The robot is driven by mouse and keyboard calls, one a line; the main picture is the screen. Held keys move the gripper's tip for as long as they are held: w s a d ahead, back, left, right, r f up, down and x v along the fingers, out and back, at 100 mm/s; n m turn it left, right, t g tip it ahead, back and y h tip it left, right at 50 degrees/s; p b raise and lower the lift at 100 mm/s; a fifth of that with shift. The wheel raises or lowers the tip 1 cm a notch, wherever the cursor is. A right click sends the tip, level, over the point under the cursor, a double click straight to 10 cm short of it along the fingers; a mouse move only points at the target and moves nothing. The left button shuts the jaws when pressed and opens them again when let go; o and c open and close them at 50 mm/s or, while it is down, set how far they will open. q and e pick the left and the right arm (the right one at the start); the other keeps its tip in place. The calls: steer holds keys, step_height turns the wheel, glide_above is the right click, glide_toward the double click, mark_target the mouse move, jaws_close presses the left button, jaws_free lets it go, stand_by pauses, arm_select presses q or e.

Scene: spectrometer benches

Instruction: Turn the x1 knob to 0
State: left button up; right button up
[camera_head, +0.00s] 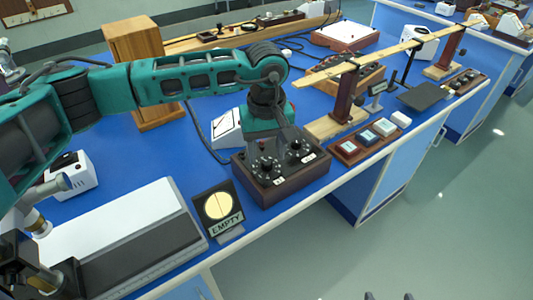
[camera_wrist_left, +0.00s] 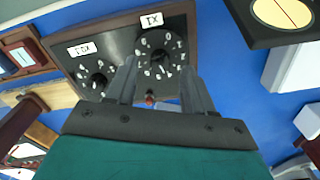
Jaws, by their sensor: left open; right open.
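The dark control box (camera_head: 281,190) with a wooden rim stands near the bench's front edge. Its x1 knob (camera_head: 266,169) is on the left, ringed by white digits, with a white label in front. The x10 knob (camera_head: 299,150) is to its right. My left gripper (camera_head: 273,150) points down over the box, open. In the left wrist view its fingers (camera_wrist_left: 157,72) lie on either side of the x1 knob (camera_wrist_left: 156,56), whose label appears upside down; contact and the knob's pointer setting cannot be told. My right gripper (camera_head: 388,296) barely shows at the bottom edge, fingers apart.
An "EMPTY" sign (camera_head: 218,207) with a pale disc stands left of the box. A red lamp (camera_wrist_left: 149,98) sits behind the x1 knob. A wooden tray of blocks (camera_head: 347,148) and a post with a long beam (camera_head: 342,97) stand to the right.

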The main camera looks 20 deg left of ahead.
arm_select(q)
steer(key=shift+f, duration=0.9)
steer(key=shift+c, duration=0.2)
jaws_close()
steer(key=shift+n, duration=0.3)
